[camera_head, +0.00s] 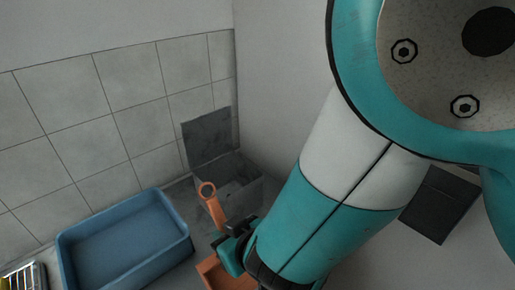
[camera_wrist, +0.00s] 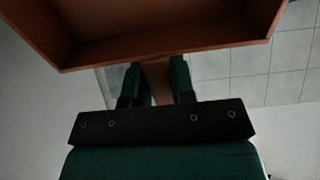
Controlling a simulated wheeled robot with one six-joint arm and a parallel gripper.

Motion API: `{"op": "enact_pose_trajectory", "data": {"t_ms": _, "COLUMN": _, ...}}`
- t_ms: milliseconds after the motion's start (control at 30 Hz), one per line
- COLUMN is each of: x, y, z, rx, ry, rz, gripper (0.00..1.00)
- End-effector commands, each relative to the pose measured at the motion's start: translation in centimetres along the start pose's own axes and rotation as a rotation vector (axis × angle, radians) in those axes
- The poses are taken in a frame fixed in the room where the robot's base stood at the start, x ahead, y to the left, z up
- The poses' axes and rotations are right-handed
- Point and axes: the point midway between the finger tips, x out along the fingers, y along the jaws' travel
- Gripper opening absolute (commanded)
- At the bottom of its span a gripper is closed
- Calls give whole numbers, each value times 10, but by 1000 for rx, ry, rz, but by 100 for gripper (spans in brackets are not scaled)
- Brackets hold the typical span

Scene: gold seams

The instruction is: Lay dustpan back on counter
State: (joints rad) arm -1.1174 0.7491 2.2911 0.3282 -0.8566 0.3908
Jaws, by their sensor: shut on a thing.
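An orange dustpan (camera_head: 212,203) shows in the head view at the lower middle, its ringed handle sticking up and its pan partly hidden by my arm. In the wrist view the pan of the dustpan (camera_wrist: 160,48) fills the top of the picture. My gripper (camera_wrist: 158,80) is shut on the dustpan's handle, with one green finger on each side. In the head view my gripper (camera_head: 232,248) is dark and partly hidden by my arm. The counter (camera_head: 187,262) is grey and shows beneath and around the dustpan. I cannot tell whether the dustpan touches it.
A blue tray (camera_head: 183,232) stands left of the dustpan. A grey box with its lid raised (camera_head: 243,190) stands behind it, near the wall corner. A container with several thin items (camera_head: 38,275) is at the lower left. A tiled wall (camera_head: 120,120) closes the back.

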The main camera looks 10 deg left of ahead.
Motion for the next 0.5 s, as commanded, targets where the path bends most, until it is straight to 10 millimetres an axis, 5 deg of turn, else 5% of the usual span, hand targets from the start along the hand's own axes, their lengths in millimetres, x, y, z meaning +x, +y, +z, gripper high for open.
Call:
{"op": "enact_pose_trajectory", "data": {"t_ms": 467, "x": 7, "y": 0, "z": 11, "rx": 0, "ry": 1, "rz": -1, "gripper": 0}}
{"op": "enact_pose_trajectory", "data": {"t_ms": 500, "x": 6, "y": 0, "z": 10, "rx": 0, "ry": 1, "rz": 0, "gripper": 32}}
